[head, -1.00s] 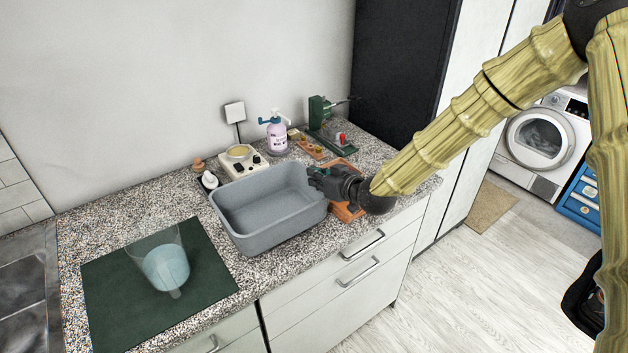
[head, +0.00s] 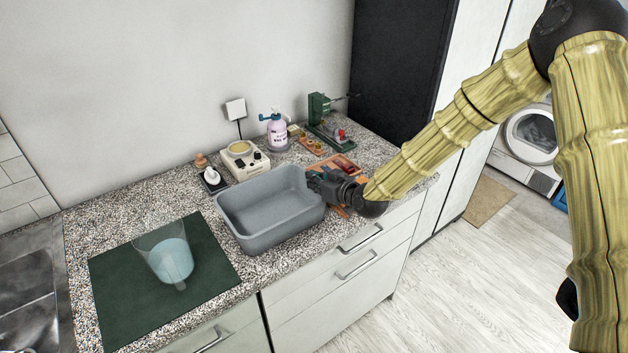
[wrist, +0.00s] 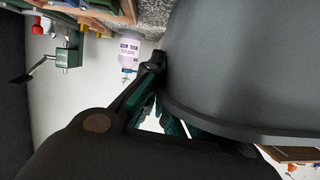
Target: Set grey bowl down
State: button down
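The grey bowl (head: 268,231), a deep rectangular tub with rounded corners, is upright and looks empty in the head view. It is over the speckled counter, right of the green mat. Whether its base touches the counter is unclear. My gripper (head: 318,183) is at its right wall, with the arm reaching in from the right. In the wrist view the bowl's smooth grey wall (wrist: 245,65) fills the upper right. My gripper (wrist: 165,100) is closed at its rim there, with one dark finger against the wall and the other partly hidden.
A clear jug with pale blue content (head: 170,262) stands on the green mat (head: 120,310). Behind the bowl are a cream device (head: 245,160), a pump bottle (head: 277,135) and a green tool (head: 322,118). An orange tray (head: 338,163) lies close behind my gripper. The counter's front edge is near.

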jog(key=shift+f, duration=0.1)
jog(key=c, duration=1.6)
grip_release()
jog(key=shift+c, duration=0.2)
jog(key=b+v, duration=0.3)
jog(key=v, duration=0.9)
jog(key=shift+s, duration=0.15)
